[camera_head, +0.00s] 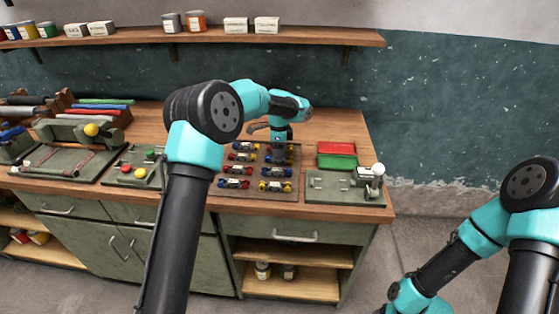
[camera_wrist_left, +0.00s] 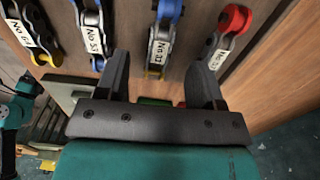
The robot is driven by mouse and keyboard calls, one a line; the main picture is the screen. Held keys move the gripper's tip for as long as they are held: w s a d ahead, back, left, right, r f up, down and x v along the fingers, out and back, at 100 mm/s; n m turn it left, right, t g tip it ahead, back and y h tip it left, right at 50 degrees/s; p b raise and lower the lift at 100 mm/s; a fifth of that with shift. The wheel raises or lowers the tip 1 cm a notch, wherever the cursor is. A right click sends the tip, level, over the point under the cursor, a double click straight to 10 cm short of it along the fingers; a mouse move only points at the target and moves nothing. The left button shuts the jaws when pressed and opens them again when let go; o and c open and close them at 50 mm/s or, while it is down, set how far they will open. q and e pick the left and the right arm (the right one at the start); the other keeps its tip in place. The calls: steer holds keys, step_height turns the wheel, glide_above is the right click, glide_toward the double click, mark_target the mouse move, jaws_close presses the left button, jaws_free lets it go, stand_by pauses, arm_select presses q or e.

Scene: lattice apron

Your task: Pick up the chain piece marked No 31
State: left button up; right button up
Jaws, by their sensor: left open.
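Several chain pieces lie in two columns on the dark rack (camera_head: 256,192) on the bench. Their numbers are too small to read in the head view. In the left wrist view, a blue, silver and yellow piece (camera_wrist_left: 163,30) lies beyond the gap between my fingers. A red-ended piece (camera_wrist_left: 235,20) is at the right and two more are at the left. Their white tags are tilted and small, so I cannot tell for sure which reads No 31. My left gripper (camera_head: 280,153), also in the wrist view (camera_wrist_left: 162,65), is open and empty over the rack. My right gripper is out of view.
A red and green box (camera_head: 337,162) and a green board with a small fixture (camera_head: 345,190) stand right of the rack. A green board with coloured balls (camera_head: 135,172) is at its left. A shelf (camera_head: 190,38) with tins runs above. My right arm is low at the right.

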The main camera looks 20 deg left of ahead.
arm_select(q)
step_height(320, 180, down, 4)
steer(key=shift+f, duration=0.1)
steer(key=shift+c, duration=0.2)
stand_by(0.3)
jaws_close()
stand_by(0.4)
steer(key=shift+r, duration=0.2)
steer(key=shift+r, duration=1.3)
steer(key=shift+s+d+r, duration=0.15)
steer(key=shift+s+r, duration=0.25)
steer(key=s+d, duration=0.1)
steer(key=s, duration=0.4)
steer(key=s+d+r, duration=0.1)
steer(key=s, duration=0.3)
steer(key=s+d, duration=0.2)
steer(key=s, duration=0.3)
steer(key=shift+s+d+r, duration=0.1)
steer(key=shift+s+r, duration=0.1)
steer(key=shift+s, duration=0.1)
